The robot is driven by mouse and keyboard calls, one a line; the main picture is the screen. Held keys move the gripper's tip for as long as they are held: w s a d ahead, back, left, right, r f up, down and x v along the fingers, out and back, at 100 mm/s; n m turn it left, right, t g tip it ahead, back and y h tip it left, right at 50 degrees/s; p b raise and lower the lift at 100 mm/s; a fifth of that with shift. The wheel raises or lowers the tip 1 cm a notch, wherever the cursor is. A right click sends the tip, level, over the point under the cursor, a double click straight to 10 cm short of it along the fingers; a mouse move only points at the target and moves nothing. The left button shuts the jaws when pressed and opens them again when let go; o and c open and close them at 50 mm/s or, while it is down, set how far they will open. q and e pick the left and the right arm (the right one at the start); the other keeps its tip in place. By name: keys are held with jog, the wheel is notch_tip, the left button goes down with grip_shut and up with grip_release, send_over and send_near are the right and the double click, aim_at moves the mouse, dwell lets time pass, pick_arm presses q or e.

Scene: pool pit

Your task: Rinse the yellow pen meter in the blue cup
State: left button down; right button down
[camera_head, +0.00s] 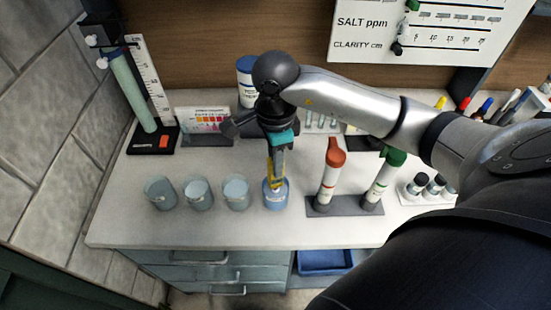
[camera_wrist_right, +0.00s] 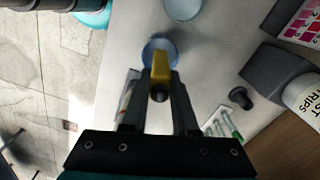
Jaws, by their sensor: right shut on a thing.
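The yellow pen meter (camera_head: 271,181) is upright between the fingers of my right gripper (camera_head: 277,172). Its lower end overlaps the mouth of the blue cup (camera_head: 275,199); I cannot tell how deep it reaches. The blue cup stands on the white counter, at the right end of a row of cups. In the right wrist view, the yellow pen meter (camera_wrist_right: 161,73) is between the fingers of the right gripper (camera_wrist_right: 160,98), and the blue cup (camera_wrist_right: 152,48) shows behind it. My left gripper is not in view.
Several pale cups (camera_head: 198,194) stand left of the blue cup. Right of it, a dark rack (camera_head: 345,206) holds tubes with a red cap (camera_head: 335,152) and a green cap (camera_head: 395,157). A test-strip colour card (camera_head: 204,120) stands behind. The counter's front strip is clear.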

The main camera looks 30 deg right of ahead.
jog(key=shift+f, duration=0.25)
jog(key=shift+f+b, duration=1.1)
jog(key=shift+b, duration=0.05)
dwell(1.0)
